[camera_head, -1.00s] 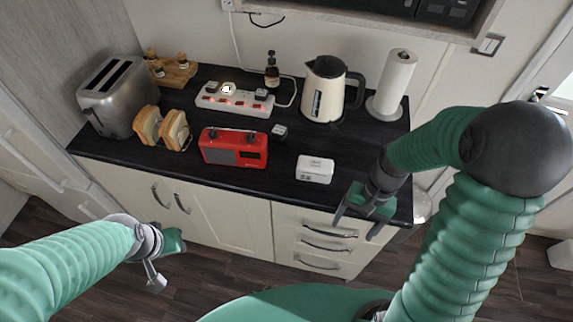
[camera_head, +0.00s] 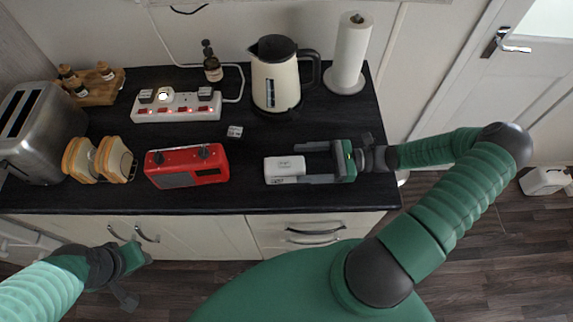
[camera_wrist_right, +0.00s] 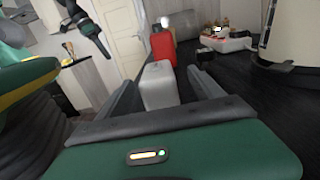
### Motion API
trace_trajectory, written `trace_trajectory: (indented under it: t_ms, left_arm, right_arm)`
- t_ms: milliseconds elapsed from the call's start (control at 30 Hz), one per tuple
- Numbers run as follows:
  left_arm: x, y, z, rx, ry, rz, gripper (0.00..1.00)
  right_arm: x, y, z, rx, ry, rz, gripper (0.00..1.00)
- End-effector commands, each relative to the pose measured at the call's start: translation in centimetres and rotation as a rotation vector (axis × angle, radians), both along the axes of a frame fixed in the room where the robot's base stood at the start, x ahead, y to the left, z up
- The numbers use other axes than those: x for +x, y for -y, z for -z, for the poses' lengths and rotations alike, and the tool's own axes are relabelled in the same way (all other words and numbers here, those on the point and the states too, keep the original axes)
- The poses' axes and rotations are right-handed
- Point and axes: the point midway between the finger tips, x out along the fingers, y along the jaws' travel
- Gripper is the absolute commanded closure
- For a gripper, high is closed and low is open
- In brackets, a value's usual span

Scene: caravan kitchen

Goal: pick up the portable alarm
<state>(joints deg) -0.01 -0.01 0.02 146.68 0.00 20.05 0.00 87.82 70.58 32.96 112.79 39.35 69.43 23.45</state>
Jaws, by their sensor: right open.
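The portable alarm, which I take to be the small white box (camera_head: 284,167), lies on the dark worktop near its front edge. In the right wrist view the white box (camera_wrist_right: 159,86) stands ahead, between the two fingers. My right gripper (camera_head: 303,163) is open and low over the worktop. It comes from the right, with one finger on the far side of the box and one along its near side. I cannot tell whether a finger touches it. My left gripper (camera_head: 130,280) hangs in front of the cabinets, away from the worktop; its finger opening is unclear.
A cream kettle (camera_head: 277,82), a power strip (camera_head: 177,108) and a paper roll (camera_head: 350,52) stand at the back. Toast (camera_head: 98,160) and a toaster (camera_head: 38,130) are left.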

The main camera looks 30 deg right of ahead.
Motion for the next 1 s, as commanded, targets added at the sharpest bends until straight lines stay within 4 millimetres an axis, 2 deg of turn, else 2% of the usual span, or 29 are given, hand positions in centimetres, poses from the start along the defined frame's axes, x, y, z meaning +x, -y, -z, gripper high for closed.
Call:
trace_trajectory:
  t_ms: [400,667,767,1000]
  left_arm:
    - [0.0,0.0,-1.4,0.0,0.0,-0.001,0.64]
    - [0.0,0.0,-1.4,0.0,0.0,-0.001,0.64]
    - [0.0,0.0,-1.4,0.0,0.0,0.0,0.64]
    - [0.0,0.0,-1.4,0.0,0.0,0.0,0.64]
  right_arm:
    - [3.0,-5.7,-0.1,-0.001,0.0,-0.004,0.24]
    - [3.4,-6.0,0.2,-0.003,-0.001,-0.001,0.24]
    - [3.4,-6.0,0.2,-0.004,0.0,-0.001,0.34]
    - [3.4,-6.2,0.1,-0.007,0.0,-0.002,0.66]
